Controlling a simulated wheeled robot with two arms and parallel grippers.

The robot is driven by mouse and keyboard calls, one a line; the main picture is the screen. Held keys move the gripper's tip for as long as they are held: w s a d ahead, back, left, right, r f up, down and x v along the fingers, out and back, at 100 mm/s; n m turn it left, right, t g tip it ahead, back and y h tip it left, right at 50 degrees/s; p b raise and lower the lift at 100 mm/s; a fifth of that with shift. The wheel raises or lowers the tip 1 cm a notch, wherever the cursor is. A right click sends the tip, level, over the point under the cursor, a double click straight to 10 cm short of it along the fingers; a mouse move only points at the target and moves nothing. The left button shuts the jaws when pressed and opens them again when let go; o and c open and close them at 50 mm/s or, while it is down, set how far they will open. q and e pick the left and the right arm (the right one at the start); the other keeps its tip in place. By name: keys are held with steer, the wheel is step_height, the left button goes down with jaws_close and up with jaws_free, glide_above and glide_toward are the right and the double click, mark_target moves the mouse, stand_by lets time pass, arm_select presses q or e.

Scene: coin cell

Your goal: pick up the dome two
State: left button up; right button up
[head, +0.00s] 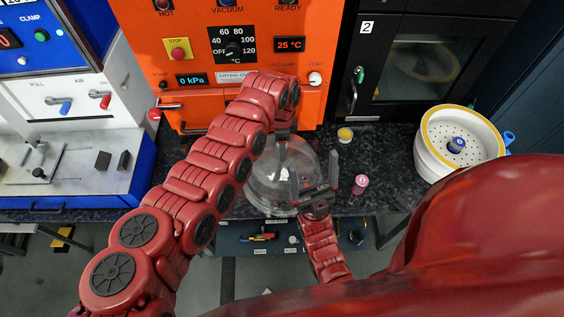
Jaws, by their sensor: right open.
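A clear glass dome (268,187) stands on the dark speckled bench near its front edge, in the middle of the head view. I see no other dome; no number is readable on it. My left gripper (283,128) is at the top of the dome, with its arm coming in from the left. Its fingers are mostly hidden, so I cannot tell whether they touch or grip the dome. My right gripper (315,178) is open at the dome's right front side, with its fingers spread and pointing up the picture. It overlaps the dome's right edge in view; contact is unclear.
An orange vacuum oven (150,60) stands behind the dome. A white tub with a yellow rim (432,158) is farther right. A white-and-blue machine (75,190) is at left.

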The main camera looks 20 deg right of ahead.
arm_select(q)
jaws_close()
stand_by(1.1)
